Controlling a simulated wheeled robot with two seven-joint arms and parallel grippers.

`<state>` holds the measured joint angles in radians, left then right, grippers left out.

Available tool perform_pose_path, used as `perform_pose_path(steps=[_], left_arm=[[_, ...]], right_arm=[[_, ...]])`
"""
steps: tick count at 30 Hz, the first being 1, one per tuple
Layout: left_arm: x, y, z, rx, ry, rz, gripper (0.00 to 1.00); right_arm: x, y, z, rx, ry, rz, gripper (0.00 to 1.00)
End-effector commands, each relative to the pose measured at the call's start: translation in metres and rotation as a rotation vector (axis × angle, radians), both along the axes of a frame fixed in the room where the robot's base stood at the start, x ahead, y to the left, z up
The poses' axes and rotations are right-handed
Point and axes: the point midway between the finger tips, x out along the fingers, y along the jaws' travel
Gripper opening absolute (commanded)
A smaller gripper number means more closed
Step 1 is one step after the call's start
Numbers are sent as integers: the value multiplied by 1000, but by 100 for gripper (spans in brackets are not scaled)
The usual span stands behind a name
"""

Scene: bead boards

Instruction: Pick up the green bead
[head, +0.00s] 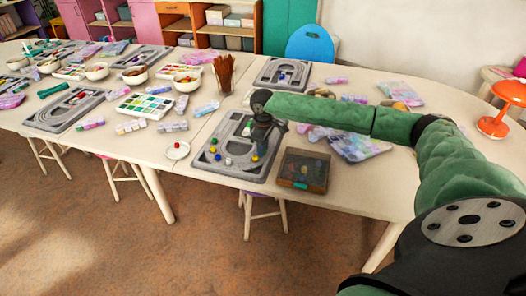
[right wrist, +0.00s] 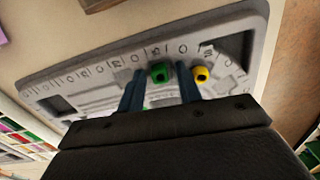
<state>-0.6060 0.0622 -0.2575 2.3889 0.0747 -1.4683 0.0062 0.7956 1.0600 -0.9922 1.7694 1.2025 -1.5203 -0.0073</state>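The green bead (right wrist: 160,73) lies on the grey bead board (right wrist: 90,70), near its numbered edge. In the right wrist view my right gripper (right wrist: 160,88) is open, with one finger on each side of the green bead and a gap to it. A yellow bead (right wrist: 201,74) lies just outside the right-hand finger. In the head view my right gripper (head: 257,146) points down over the board (head: 235,174), close to the yellow bead (head: 254,158). I cannot clearly pick out the green bead there; the gripper may hide it. My left gripper is not in view.
A dark see-through box (head: 303,170) stands right of the board, close to my arm. A small white dish (head: 177,150) with a red bead stands left. A cup of brown sticks (head: 223,75) stands behind. Other boards and bead packs crowd the table.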

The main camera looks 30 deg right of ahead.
Motion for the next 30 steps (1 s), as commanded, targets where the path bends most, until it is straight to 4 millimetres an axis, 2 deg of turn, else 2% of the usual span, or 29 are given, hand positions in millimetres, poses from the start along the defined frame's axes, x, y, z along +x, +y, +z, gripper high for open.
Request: perform_pose_path(steps=[1, 5, 17, 22, 26, 30], left_arm=[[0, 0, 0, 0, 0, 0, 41], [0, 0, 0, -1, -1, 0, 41], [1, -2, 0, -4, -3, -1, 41], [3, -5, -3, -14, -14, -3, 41], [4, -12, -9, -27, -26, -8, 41], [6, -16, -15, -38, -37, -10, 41]], right_arm=[[0, 0, 0, 0, 0, 0, 24], [0, 0, 0, 0, 0, 0, 0], [0, 0, 3, 1, -1, 0, 0], [0, 0, 19, 0, -2, 0, 0], [0, -1, 44, 0, -4, -1, 0], [-28, -14, 57, -3, 0, -2, 0]])
